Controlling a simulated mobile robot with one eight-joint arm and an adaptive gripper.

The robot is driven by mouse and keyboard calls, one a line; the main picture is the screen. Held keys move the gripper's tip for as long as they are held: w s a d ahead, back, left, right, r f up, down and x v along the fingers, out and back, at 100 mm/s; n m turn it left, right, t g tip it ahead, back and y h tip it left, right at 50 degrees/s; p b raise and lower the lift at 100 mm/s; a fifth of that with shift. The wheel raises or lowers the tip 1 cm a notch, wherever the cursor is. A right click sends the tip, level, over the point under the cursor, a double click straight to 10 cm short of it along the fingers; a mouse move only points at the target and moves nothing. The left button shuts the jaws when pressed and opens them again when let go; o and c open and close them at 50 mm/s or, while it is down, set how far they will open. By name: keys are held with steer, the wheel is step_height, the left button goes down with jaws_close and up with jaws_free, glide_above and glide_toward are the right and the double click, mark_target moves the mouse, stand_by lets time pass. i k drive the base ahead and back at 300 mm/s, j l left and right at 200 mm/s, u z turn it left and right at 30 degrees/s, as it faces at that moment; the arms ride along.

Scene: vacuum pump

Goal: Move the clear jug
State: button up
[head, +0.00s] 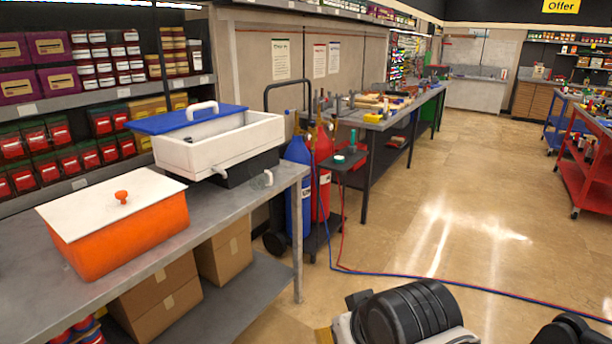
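A small clear jug (262,180) stands at the right end of the grey metal table (222,222). It is see-through and small in the picture, so its handle and outline are hard to make out. It is just right of the dark base of a white tub (222,142); I cannot tell whether they touch. Dark, rounded parts of my own body show at the bottom right, away from the table. My gripper's fingers do not show in the head view.
An orange box with a white lid (112,222) sits on the table's near left. A blue lid (187,119) rests on the white tub. Blue (298,190) and red gas cylinders (322,165) stand behind the table's right end. Hoses cross the otherwise open floor.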

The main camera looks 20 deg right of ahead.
mark_target(258, 173)
steer(key=i+j, duration=0.1)
steer(key=i, duration=0.4)
steer(key=i+j+z, duration=0.1)
steer(key=i, duration=0.35)
steer(key=i+j, duration=0.2)
steer(key=i, duration=0.3)
steer(key=i+j+z, duration=0.1)
steer(key=i, duration=0.4)
steer(key=i+j, duration=0.25)
steer(key=i, duration=0.2)
